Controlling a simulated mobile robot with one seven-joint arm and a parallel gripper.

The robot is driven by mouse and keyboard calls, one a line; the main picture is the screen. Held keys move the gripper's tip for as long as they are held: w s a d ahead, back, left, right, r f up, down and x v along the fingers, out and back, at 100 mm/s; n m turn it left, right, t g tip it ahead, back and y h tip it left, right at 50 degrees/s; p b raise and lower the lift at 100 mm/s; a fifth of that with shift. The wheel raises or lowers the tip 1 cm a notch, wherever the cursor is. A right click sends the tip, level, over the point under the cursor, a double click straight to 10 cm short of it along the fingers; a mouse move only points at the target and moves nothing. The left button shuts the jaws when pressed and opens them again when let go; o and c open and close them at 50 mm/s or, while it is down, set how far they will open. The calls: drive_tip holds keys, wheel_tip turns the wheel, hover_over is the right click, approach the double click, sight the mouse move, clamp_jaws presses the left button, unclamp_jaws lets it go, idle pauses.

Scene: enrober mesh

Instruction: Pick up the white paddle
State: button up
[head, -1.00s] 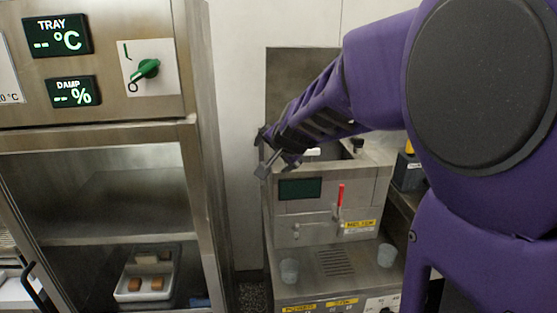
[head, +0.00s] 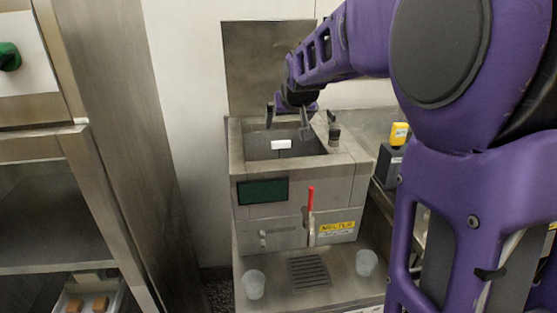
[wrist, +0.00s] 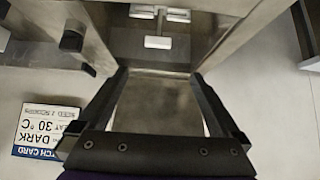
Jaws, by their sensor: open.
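The white paddle (head: 281,145) shows as a small pale block inside the open tank (head: 240,149) of the steel machine. In the wrist view the paddle (wrist: 157,42) lies ahead of my fingers, near the tank's far part; whether more of it is hidden below is unclear. My gripper (head: 288,123) is over the tank opening, fingers spread and pointing down. In the wrist view my gripper (wrist: 158,77) has nothing between its fingertips, and the paddle is apart from them.
The tank's steel rim surrounds the opening closely. A red-handled lever (head: 311,200) is on the machine front. Two clear cups (head: 253,284) (head: 366,262) stand below. A yellow-topped device (head: 398,135) is at right. A blue-and-white card (wrist: 45,128) lies left in the wrist view.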

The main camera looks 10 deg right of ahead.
approach(281, 142)
drive_tip(key=x, duration=0.5)
drive_tip(key=shift+w+a+b, duration=0.15)
drive_tip(key=shift+a+b, duration=0.1)
drive_tip(key=shift+b, duration=0.05)
drive_tip(key=shift+d+x, duration=0.15)
drive_tip(key=shift+x, duration=1.2)
drive_tip(key=shift+d+x, duration=0.1)
drive_tip(key=shift+x, duration=1.25)
drive_tip(key=shift+c, duration=0.2)
clamp_jaws()
